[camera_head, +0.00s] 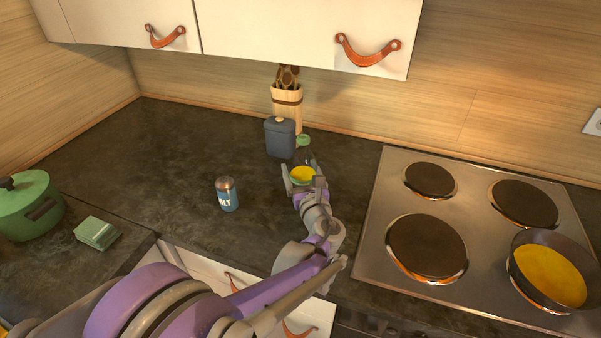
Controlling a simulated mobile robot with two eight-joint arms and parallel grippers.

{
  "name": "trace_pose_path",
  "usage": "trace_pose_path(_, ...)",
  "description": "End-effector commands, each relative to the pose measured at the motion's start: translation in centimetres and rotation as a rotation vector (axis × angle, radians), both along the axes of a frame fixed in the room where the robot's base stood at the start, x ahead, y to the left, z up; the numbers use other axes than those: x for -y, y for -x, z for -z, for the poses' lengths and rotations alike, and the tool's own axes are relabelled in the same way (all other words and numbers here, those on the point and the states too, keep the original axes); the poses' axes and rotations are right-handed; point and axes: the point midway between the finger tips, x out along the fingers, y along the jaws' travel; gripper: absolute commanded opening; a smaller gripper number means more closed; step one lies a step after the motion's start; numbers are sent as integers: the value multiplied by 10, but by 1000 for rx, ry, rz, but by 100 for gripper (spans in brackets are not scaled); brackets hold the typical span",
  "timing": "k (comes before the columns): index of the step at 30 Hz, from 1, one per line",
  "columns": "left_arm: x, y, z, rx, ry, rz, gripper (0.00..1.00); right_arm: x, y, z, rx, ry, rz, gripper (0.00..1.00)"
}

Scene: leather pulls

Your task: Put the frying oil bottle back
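The frying oil bottle appears to be the yellow and green thing (302,174) at the middle of the counter, in front of the dark canister. A small green piece above it may be its cap. My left gripper (304,173) is at the bottle, with a finger close on each side of it. The hand and wrist hide part of the bottle. I cannot tell whether the fingers press on it, or whether it rests on the counter. My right gripper is not in view.
A dark canister (280,138) and a wooden utensil holder (287,108) stand behind the gripper. A salt shaker (227,194) stands to the left. The stove (470,215) with a frying pan (551,274) is right. A green pot (29,207) and sponge (97,233) are left. Cabinets (300,30) hang above.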

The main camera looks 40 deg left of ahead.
Motion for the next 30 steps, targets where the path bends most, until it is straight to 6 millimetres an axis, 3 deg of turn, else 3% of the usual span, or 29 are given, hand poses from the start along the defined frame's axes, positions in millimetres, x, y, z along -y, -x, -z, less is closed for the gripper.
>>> trace_pose_path(12, 0, 0, 7, 0, -1, 0, 0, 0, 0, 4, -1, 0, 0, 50)
trace_pose_path(13, 0, 0, 7, 0, 0, 0, 87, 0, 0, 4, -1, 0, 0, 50)
trace_pose_path(15, 0, 0, 6, 0, 0, 0, 100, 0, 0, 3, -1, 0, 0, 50)
trace_pose_path(25, 0, 0, 1, 0, 0, 0, 100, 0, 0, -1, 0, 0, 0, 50)
trace_pose_path(30, 23, 17, 3, 1, 1, 4, 100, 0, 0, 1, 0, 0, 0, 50)
